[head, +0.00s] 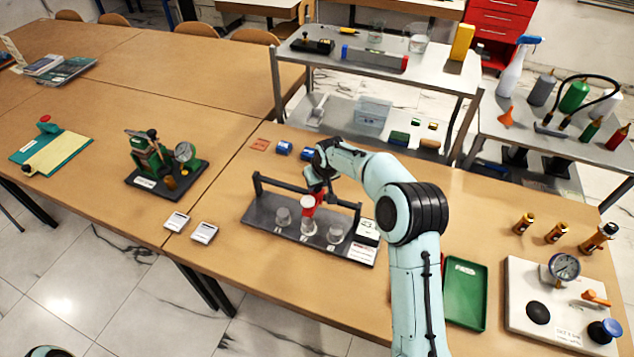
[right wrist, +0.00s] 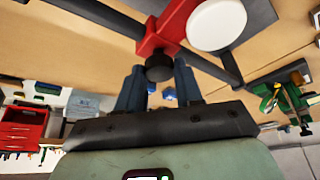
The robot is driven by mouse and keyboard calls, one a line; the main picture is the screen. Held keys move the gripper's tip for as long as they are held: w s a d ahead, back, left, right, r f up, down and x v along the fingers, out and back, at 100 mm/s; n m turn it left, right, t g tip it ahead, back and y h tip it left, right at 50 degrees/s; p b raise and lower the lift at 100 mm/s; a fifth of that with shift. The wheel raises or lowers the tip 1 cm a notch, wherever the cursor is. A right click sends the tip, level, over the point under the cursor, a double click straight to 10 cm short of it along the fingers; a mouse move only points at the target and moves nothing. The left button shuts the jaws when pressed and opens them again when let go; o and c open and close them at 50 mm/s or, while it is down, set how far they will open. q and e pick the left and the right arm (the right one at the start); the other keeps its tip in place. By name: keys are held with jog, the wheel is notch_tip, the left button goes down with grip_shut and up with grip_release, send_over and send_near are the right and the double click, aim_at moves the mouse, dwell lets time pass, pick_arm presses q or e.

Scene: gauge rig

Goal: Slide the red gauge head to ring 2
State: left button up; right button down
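The red gauge head (head: 309,201) sits on the dark rail of the gauge rig (head: 262,216), near the middle of its length. In the head view it appears above and close to the middle of three pale round stations; its exact alignment is hard to tell. The right wrist view shows its red body (right wrist: 167,28), round white face (right wrist: 217,24) and black knob (right wrist: 159,67). The arm partly covers the head from above. My left gripper is not in view.
A white card block (head: 366,232) stands at the rig's right end. A green tray (head: 465,293) and a white gauge board (head: 520,312) lie to the right. Blue items (head: 284,147) lie behind the rig. A metal shelf (head: 360,65) stands at the back.

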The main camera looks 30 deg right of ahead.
jog(key=c, duration=0.8)
grip_release()
jog(key=shift+o, duration=0.2)
jog(key=v, duration=1.3)
jog(key=shift+r+b, duration=0.2)
jog(key=shift+b, duration=0.2)
